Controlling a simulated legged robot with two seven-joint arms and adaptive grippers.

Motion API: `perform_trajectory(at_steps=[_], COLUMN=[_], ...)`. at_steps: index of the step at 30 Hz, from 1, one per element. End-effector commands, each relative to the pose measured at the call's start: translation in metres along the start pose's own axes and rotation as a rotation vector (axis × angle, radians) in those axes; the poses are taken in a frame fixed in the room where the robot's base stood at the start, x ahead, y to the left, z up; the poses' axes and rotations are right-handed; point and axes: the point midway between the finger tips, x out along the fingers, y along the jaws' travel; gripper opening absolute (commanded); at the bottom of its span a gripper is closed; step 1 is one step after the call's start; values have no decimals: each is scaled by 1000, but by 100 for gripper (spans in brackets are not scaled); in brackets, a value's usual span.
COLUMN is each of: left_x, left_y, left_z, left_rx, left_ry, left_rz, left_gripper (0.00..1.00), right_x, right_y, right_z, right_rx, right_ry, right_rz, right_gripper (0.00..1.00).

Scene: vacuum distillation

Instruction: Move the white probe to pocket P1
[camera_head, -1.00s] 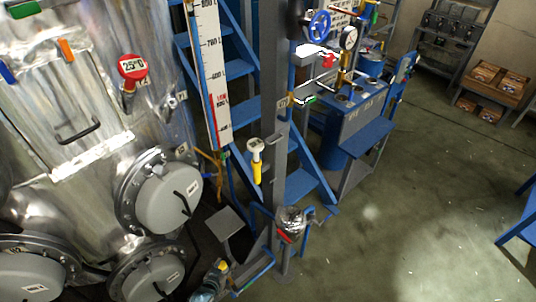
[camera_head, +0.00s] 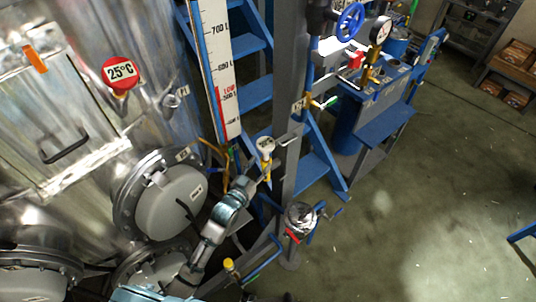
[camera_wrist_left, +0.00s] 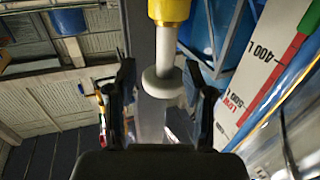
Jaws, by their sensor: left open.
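The white probe (camera_head: 265,145) stands upright at the grey post, with its white head on top and yellow lower body partly hidden by my gripper. My left gripper (camera_head: 262,171) is at the probe, its arm reaching up from the bottom. In the left wrist view, which is upside down, the white neck and round head of the probe (camera_wrist_left: 163,82) lie between the two open fingers of my left gripper (camera_wrist_left: 163,100). A gap shows on both sides. My right gripper is not in view.
The steel tank (camera_head: 95,110) with round hatches (camera_head: 170,200) and a red 25°C dial (camera_head: 120,73) fills the left. The grey post (camera_head: 291,120) stands right beside the probe. A level scale (camera_head: 216,60) and blue stairs (camera_head: 255,90) are behind. Open floor (camera_head: 430,200) lies right.

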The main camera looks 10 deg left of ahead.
Motion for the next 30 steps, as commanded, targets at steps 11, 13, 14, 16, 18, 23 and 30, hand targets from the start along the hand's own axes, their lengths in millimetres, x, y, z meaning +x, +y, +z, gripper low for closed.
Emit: perform_trajectory(at_steps=[11,13,14,16,18,23,30], left_x=[44,47,48,50,50,50,50], left_y=[-3,-2,-2,-2,-1,0,-2], left_z=[0,0,0,0,0,0,0], left_rx=[-2,-1,-1,0,0,1,0], left_ry=[1,1,0,0,-1,-1,0], left_rz=[-1,0,0,0,0,0,-1], left_gripper=[52,52,52,52,52,52,22], right_x=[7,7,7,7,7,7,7], right_y=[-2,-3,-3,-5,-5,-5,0], right_z=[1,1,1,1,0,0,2], right_rx=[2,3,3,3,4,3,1], right_ry=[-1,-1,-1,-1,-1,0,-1], right_rz=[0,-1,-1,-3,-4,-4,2], right_gripper=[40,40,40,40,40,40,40])
